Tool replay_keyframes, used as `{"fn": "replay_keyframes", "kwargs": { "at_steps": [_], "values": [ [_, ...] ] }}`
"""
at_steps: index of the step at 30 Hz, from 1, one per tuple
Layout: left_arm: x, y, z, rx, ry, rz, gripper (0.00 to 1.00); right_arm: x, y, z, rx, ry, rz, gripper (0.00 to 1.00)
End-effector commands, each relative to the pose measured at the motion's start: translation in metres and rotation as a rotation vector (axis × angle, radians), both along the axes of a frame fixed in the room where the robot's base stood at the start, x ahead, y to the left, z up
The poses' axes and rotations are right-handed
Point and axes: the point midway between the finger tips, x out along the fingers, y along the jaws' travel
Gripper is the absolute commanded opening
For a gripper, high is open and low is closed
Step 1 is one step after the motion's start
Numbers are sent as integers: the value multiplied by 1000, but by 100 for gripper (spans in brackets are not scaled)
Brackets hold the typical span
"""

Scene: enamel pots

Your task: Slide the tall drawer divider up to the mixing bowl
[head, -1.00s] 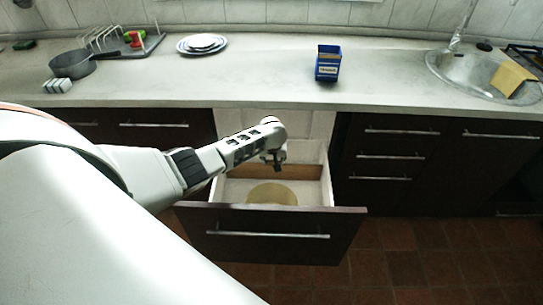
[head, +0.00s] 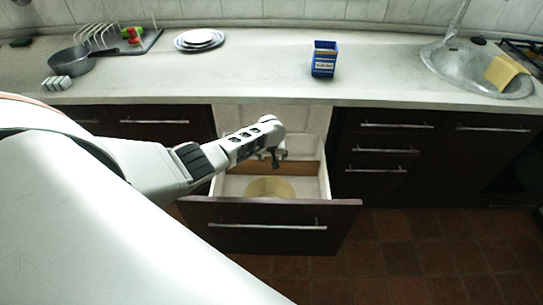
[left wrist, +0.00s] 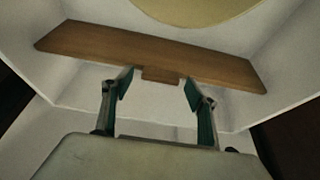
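The tall drawer divider (head: 303,168) is a brown wooden board standing across the open drawer, towards its back. In the left wrist view the divider (left wrist: 100,45) spans the drawer and has a small tab (left wrist: 160,75) at its middle. The mixing bowl (head: 270,187) is pale yellow and sits in front of the divider; its edge shows in the left wrist view (left wrist: 195,10), with a gap to the board. My left gripper (head: 275,158) is over the drawer, behind the divider. Its fingers (left wrist: 158,88) are apart, one on each side of the tab, with visible gaps. My right gripper is out of view.
The drawer (head: 270,228) is pulled out below the counter (head: 250,72), and its pale side walls flank the divider. On the counter are a blue box (head: 324,60), stacked plates (head: 199,39), a pan (head: 70,60) and a dish rack (head: 105,38). The sink (head: 470,68) is at the right.

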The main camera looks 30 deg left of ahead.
Motion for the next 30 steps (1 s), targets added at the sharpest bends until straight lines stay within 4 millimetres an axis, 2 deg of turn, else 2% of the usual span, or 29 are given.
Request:
{"fn": "replay_keyframes", "kwargs": {
  "at_steps": [5, 11, 30],
  "values": [
    [-2, -2, 2, -2, 1, -1, 58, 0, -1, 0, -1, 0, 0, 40],
    [-7, -5, 16, -3, 0, -2, 58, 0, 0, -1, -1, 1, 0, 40],
    [-33, -21, 95, -2, -2, -1, 58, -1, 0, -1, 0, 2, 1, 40]
  ]
}}
